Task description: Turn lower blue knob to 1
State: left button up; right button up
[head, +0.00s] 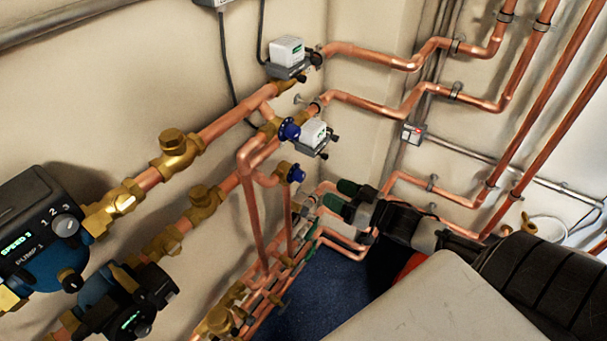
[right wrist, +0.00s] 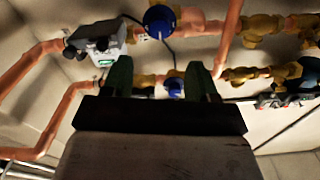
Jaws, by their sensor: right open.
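The lower blue knob (head: 296,173) is on a brass valve in the head view, below a larger upper blue knob (head: 289,130). My right gripper (head: 340,195), with dark green fingers, is to the right of the lower knob and apart from it, open and empty. In the right wrist view its fingers (right wrist: 160,78) stand apart. One blue knob (right wrist: 173,87) shows between them, and a larger-looking blue knob (right wrist: 160,18) shows higher in the picture. I cannot tell for sure which is the lower one. The knob's number marks are too small to read. My left gripper is not in view.
A grey-white actuator (head: 314,132) is close beside the upper knob, and another (head: 287,52) is above. Copper pipes (head: 250,205) run down left of the lower knob. Two pumps (head: 45,235) (head: 125,300) are at the left. Blue floor (head: 325,285) shows below.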

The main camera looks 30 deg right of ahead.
aim_at(303, 177)
jog(key=x, duration=0.4)
jog(key=shift+w+d+r, duration=0.1)
jog(key=p+x, duration=0.1)
jog(key=x, duration=0.3)
jog(key=shift+w, duration=0.35)
jog(key=shift+w+a, duration=0.45)
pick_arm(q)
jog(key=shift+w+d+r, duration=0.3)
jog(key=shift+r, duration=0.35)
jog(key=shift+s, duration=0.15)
pick_arm(e)
jog(key=shift+c, duration=0.4)
jog(key=c, duration=0.8)
jog(key=shift+c, duration=0.2)
